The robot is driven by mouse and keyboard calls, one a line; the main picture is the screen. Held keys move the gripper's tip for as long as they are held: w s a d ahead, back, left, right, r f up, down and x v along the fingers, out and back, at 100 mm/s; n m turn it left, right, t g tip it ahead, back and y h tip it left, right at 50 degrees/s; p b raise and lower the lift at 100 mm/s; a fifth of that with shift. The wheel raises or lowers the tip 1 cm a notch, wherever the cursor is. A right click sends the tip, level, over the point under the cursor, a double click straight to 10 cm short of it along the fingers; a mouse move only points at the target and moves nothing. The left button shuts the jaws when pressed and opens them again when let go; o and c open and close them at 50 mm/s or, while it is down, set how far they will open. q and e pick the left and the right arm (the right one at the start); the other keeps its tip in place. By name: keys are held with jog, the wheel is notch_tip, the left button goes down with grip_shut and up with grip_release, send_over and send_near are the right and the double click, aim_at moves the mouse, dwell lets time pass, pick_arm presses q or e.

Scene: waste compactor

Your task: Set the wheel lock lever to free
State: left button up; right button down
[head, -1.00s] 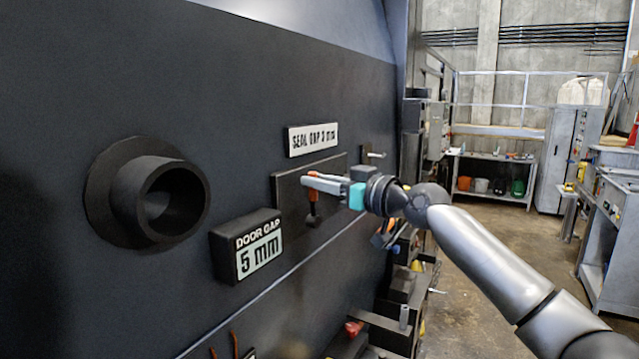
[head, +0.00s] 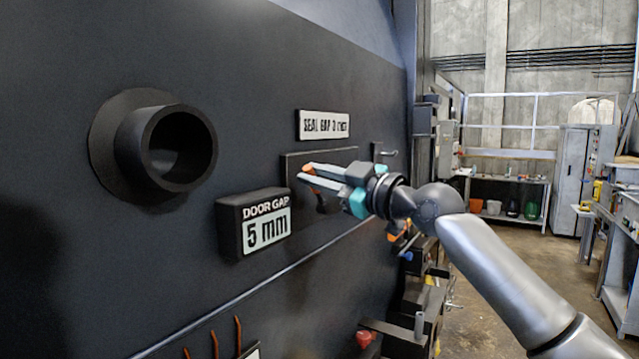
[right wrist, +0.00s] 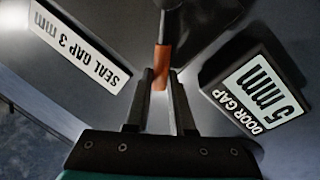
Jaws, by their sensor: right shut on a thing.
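A lever with an orange grip (head: 308,170) is mounted on a dark plate (head: 292,164) on the black machine wall. My right gripper (head: 309,175) is shut on the orange grip, its fingers pointing left along the wall. In the right wrist view, the orange grip (right wrist: 162,62) lies between the fingertips (right wrist: 162,80) and runs up to a dark part of the lever. In the head view, the fingers hide much of the lever. No lock or free marking is readable on the plate. My left gripper is not in view.
A "SEAL GAP 3 mm" sign (head: 323,125) is above the plate. A "DOOR GAP 5 mm" box (head: 254,222) juts out at lower left, close to the fingers. A round black pipe stub (head: 178,147) sticks out further left. A small hook (head: 387,153) is just right.

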jog(key=shift+a+f, duration=0.1)
dwell(0.4)
jog(key=c, duration=0.8)
grip_release()
jog(key=shift+o, duration=0.2)
jog(key=shift+s, duration=0.1)
jog(key=b+v, duration=0.4)
jog(key=v, duration=1.1)
jog(key=shift+s, duration=0.1)
